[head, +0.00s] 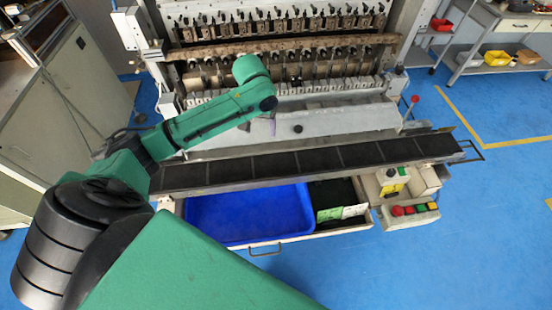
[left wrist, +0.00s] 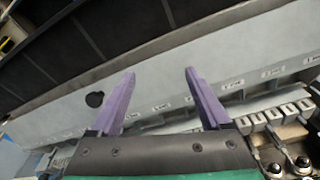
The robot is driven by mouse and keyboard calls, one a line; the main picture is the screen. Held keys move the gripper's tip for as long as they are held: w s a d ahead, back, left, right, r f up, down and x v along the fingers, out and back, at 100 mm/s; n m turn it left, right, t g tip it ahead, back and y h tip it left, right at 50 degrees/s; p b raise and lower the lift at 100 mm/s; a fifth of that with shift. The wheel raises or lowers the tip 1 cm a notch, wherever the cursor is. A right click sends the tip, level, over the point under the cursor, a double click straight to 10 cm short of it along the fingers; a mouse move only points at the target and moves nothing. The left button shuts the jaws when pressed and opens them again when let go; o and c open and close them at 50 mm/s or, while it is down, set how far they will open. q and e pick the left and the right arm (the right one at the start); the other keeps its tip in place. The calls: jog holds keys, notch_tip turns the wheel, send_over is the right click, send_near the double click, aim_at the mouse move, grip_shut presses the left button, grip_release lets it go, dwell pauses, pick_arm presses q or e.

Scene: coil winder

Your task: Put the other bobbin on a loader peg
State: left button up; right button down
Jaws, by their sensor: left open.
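My left gripper (left wrist: 160,72) is open, its two purple fingers apart with nothing between them. In the head view it shows only as a purple sliver below the green wrist, over the winder's grey front panel (head: 345,121). A small round black piece (left wrist: 95,99) sits on that panel to the left of the fingers in the left wrist view, apart from them. It also shows in the head view (head: 298,128). I cannot tell whether it is a knob or a bobbin. No bobbin or loader peg can be made out for certain. My right gripper is not in view.
The coil winder (head: 310,50) stands behind the panel with rows of metal fittings. A long black segmented tray (head: 310,163) runs in front. Below are an open drawer with a blue bin (head: 250,212) and a button box (head: 410,210). A red-knobbed lever (head: 413,100) stands at right.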

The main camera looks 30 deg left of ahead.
pick_arm(q)
jog(key=s+d+m, duration=0.1)
jog(key=s+d, duration=0.1)
jog(key=d, duration=0.1)
jog(key=s+d+m, duration=0.1)
jog(key=s+d, duration=0.2)
jog(key=s+d+f+m, duration=0.1)
jog(key=s+d, duration=0.1)
jog(key=d, duration=0.1)
jog(key=shift+s+d+h, duration=0.15)
jog(key=shift+s+h, duration=0.05)
jog(key=shift+h, duration=0.1)
jog(key=shift+s+d, duration=0.2)
jog(key=shift+s, duration=0.05)
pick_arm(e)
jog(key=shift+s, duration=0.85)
pick_arm(q)
jog(key=shift+r, duration=0.1)
